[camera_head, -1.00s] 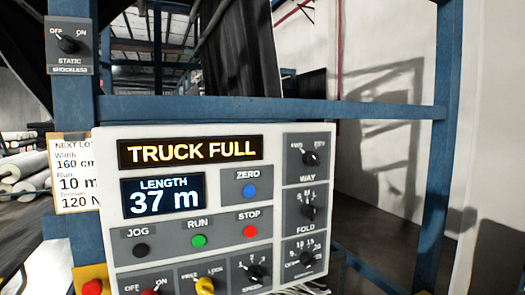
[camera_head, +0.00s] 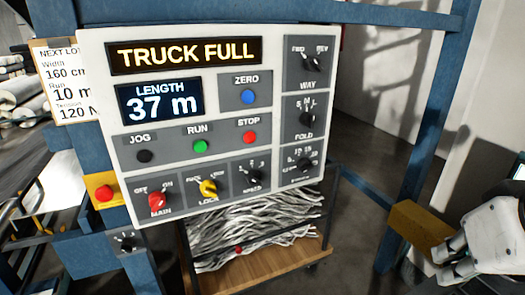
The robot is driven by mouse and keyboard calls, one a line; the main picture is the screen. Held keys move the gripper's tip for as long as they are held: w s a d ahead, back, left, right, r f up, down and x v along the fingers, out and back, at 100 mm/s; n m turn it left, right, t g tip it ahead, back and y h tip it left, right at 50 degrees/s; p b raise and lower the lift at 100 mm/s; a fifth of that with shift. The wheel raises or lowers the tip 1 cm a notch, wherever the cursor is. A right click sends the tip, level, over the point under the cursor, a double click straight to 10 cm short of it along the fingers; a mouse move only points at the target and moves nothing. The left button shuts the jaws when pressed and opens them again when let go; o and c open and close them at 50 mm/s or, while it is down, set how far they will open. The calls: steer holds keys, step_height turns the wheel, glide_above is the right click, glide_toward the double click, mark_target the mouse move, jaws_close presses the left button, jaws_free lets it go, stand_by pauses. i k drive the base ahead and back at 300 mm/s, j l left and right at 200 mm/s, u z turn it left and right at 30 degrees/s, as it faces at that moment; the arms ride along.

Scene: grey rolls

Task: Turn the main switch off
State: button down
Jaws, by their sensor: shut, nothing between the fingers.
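The MAIN switch (camera_head: 157,201) is a red rotary knob at the lower left of the grey control panel (camera_head: 225,187), with OFF marked at its upper left and ON at its upper right. Its pointer is too small to read surely. My gripper (camera_head: 447,262) is at the lower right of the head view, shut and empty, well apart from the panel and the switch. The yellow LOCK knob (camera_head: 208,187) sits just right of the MAIN switch. The display (camera_head: 184,54) reads TRUCK FULL, and the length display (camera_head: 160,100) reads 37 m.
A red button on a yellow box (camera_head: 104,193) is left of the panel. Other knobs and JOG, RUN and STOP buttons share the panel. A cart (camera_head: 275,258) with grey strands stands below. A blue post (camera_head: 422,150) and a yellow-brown block (camera_head: 420,228) are near my gripper.

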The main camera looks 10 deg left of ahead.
mark_target(156, 199)
steer(key=u, duration=1.35)
steer(key=k+j+u, duration=0.15)
steer(key=j+u, duration=0.2)
steer(key=k+j+u, duration=0.1)
steer(key=j+u, duration=0.3)
